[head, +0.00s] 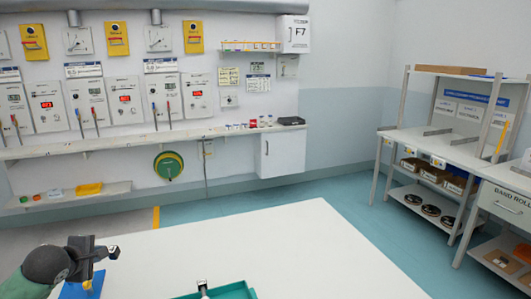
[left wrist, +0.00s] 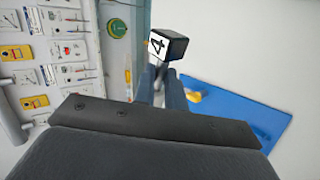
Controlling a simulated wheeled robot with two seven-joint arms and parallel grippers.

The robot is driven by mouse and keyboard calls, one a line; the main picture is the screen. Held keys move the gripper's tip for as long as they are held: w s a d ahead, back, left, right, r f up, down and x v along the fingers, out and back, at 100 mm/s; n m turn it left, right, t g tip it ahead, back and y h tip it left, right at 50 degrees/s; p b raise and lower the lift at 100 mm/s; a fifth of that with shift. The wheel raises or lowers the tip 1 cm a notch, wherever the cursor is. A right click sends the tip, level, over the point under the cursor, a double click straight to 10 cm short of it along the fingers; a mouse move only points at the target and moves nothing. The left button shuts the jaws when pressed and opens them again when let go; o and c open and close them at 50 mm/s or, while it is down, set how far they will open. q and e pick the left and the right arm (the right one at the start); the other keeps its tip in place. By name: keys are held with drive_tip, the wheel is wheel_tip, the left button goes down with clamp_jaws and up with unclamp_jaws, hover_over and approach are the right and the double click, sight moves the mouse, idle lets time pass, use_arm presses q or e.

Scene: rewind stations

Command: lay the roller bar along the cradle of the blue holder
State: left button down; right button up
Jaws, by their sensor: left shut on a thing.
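My left gripper (head: 98,254) is at the lower left of the head view, above a blue thing (head: 70,291) cut off by the picture's edge, which looks like the blue holder. In the left wrist view, its fingers (left wrist: 162,92) are shut on a pale bar, seemingly the roller bar, with a black end block (left wrist: 172,45) marked 4. The blue holder shows there as a flat blue plate (left wrist: 245,118) with a small yellow part (left wrist: 193,96). The cradle cannot be made out. Most of the bar is hidden. My right gripper is not in view.
The white table (head: 300,250) is mostly bare. A green tray (head: 240,291) stands at its near edge, with a small black-topped pale piece (head: 202,286) at it. A shelf rack (head: 440,145) stands far right; instrument panels line the back wall.

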use_arm(q)
drive_tip(key=d+f, duration=0.3)
drive_tip(key=d, duration=0.9)
drive_tip(key=d+f, duration=0.4)
drive_tip(key=d, duration=0.9)
drive_tip(key=shift+w+d+m+h, duration=0.2)
drive_tip(key=shift+w+m+h, duration=0.05)
drive_tip(key=shift+m+h, duration=0.05)
